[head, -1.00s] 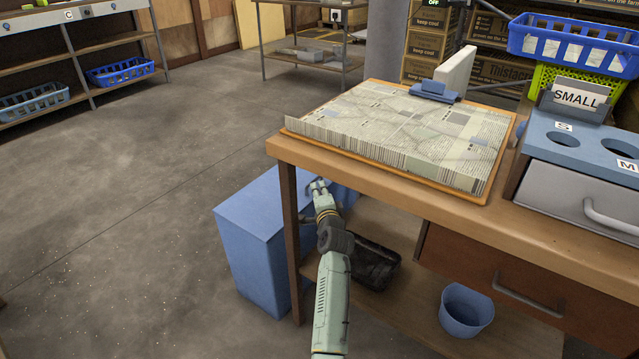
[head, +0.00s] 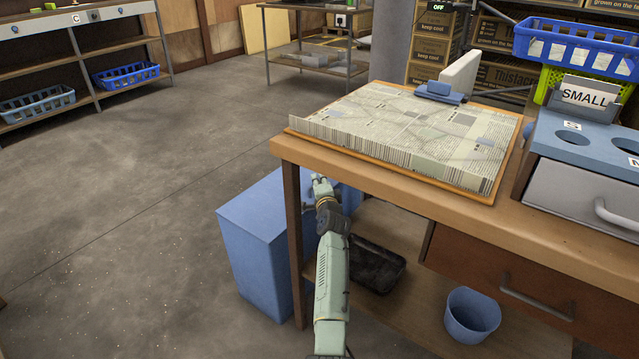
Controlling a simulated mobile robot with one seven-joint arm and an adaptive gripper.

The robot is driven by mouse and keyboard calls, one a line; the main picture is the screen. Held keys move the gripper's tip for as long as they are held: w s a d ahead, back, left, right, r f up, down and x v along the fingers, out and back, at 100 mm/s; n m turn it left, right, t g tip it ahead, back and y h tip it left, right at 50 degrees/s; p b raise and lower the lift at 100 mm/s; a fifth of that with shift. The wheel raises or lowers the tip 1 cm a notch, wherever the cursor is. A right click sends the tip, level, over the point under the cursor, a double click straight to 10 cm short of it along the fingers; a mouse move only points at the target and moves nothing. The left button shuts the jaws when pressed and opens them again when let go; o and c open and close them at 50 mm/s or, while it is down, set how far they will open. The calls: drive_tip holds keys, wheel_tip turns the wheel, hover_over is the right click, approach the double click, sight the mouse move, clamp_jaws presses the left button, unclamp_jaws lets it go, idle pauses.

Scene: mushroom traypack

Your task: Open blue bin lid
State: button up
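The blue bin (head: 262,255) stands on the floor at the left end of the workbench, partly behind its front leg. Its flat blue lid (head: 258,205) looks closed over the top. My gripper (head: 319,181) is under the bench's left end, at the right side of the lid in the picture, beyond the bench leg. Its fingers are small here, and I cannot tell if they are open or touching the lid. The right part of the bin is hidden by the leg and my arm.
The wooden workbench (head: 400,205) overhangs close above my gripper and carries a newspaper stack (head: 410,130). A black tray (head: 376,268) and a blue bucket (head: 471,314) sit on its lower shelf. The floor (head: 120,230) to the left is clear.

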clamp_jaws()
idle(0.3)
drive_tip(key=shift+r+p, duration=0.45)
drive_tip(key=shift+p, duration=0.3)
drive_tip(key=shift+n+g, duration=0.5)
drive_tip(key=shift+g, duration=0.1)
drive_tip(key=r+p, duration=0.2)
drive_tip(key=w+a+r+p, duration=0.1)
drive_tip(key=r+p, duration=0.1)
drive_tip(key=p, duration=0.1)
drive_tip(key=a+r+p, duration=0.1)
drive_tip(key=r+p, duration=0.1)
drive_tip(key=shift+w+a+p, duration=0.15)
drive_tip(key=shift+w+p, duration=0.1)
drive_tip(key=shift+p, duration=0.05)
drive_tip(key=shift+w+a+r+h, duration=0.15)
drive_tip(key=shift+w+r+h, duration=0.05)
drive_tip(key=shift+r+h, duration=0.2)
drive_tip(key=shift+o, duration=0.7)
unclamp_jaws()
drive_tip(key=shift+a+r, duration=0.1)
